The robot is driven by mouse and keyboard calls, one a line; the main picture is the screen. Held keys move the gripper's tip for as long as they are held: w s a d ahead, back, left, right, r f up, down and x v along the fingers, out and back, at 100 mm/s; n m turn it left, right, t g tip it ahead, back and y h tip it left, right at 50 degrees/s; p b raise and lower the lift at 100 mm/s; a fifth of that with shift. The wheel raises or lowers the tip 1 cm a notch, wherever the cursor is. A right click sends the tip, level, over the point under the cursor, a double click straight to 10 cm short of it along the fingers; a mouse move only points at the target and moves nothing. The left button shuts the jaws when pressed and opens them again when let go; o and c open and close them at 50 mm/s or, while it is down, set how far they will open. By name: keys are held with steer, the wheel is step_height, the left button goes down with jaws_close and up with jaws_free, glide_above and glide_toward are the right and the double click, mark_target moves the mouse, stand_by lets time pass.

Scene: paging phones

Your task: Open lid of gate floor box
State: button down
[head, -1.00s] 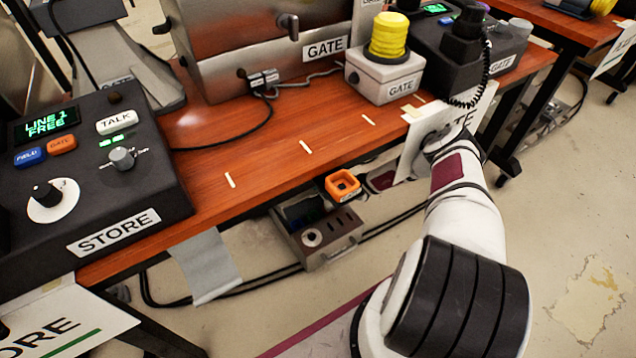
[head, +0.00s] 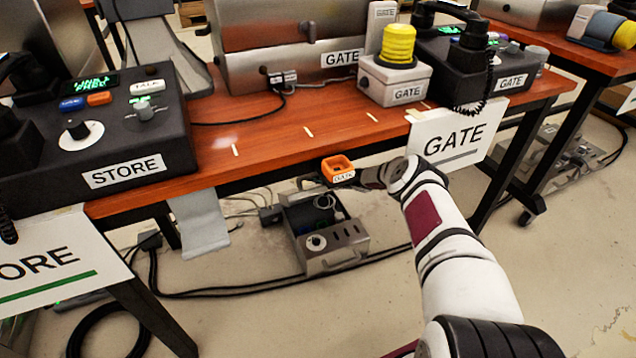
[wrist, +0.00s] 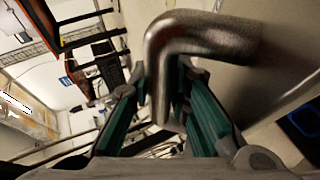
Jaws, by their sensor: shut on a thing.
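The gate floor box (head: 345,245) is a grey metal box on the floor under the table. A round knob and slots show on its front part. Its dark inside, with blue parts, shows behind them. In the wrist view my gripper (wrist: 172,105) has its green-padded fingers shut on a bent metal handle (wrist: 205,32). A grey metal surface (wrist: 270,85) lies beside the handle. In the head view my arm reaches in above the box, and its fingertips are not clear behind the orange holder. The lid's outline and exact angle cannot be made out.
An orange holder labelled GATE (head: 338,166) is by the table's front edge, close to my wrist. The GATE sign (head: 455,140) hangs right of it. Black cables (head: 220,292) lie on the floor around the box. Open floor lies in front.

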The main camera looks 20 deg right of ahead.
steer(key=shift+w+a+r, duration=0.15)
steer(key=shift+w+r, duration=0.25)
steer(key=shift+r, duration=0.4)
steer(key=shift+w, duration=0.1)
stand_by(0.4)
steer(key=c, duration=1.8)
jaws_free()
steer(key=shift+s+f, duration=0.25)
steer(key=shift+f, duration=0.05)
